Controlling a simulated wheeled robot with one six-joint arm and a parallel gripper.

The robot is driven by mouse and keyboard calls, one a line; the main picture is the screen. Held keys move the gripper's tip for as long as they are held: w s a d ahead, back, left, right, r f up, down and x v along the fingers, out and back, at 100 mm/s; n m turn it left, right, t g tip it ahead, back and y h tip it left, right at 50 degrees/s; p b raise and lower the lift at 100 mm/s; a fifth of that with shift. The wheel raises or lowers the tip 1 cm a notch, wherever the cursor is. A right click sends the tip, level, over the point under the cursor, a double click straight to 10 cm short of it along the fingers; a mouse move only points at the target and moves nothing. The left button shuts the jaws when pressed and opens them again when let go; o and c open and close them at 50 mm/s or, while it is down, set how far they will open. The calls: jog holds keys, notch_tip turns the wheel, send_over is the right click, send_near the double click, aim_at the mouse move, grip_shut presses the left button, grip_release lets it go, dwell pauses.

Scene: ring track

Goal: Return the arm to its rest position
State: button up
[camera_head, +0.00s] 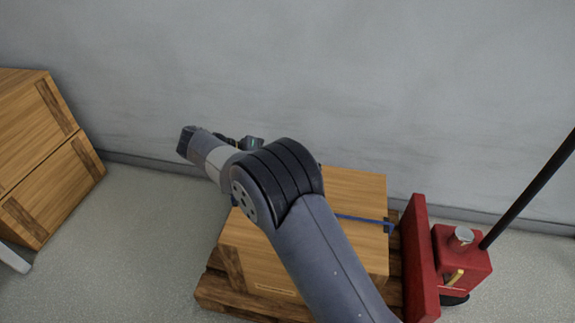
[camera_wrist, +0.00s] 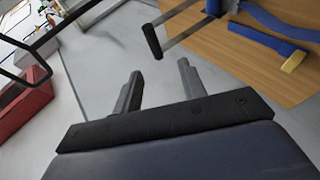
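My arm (camera_head: 325,260) reaches up from the bottom of the head view and bends left at a dark elbow joint. Its far part (camera_head: 215,155) is raised in front of the grey wall. In the wrist view my gripper (camera_wrist: 158,72) has its two grey fingers apart, with nothing visible between them. Whether it shows in the head view is unclear.
A wooden crate (camera_head: 355,190) on a pallet (camera_head: 235,299) stands behind and below my arm. A red pallet-jack-like machine (camera_head: 463,258) is at right. Stacked wooden boxes (camera_head: 35,125) stand at left. A blue-and-yellow item (camera_wrist: 293,61) lies on wood in the wrist view.

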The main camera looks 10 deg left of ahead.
jog(key=shift+s+a+r, duration=0.1)
jog(key=shift+a+r, duration=0.05)
jog(key=shift+a, duration=0.1)
jog(key=b+x, duration=0.2)
jog(key=x, duration=0.9)
jog(key=shift+d+r, duration=0.2)
jog(key=shift+r, duration=0.05)
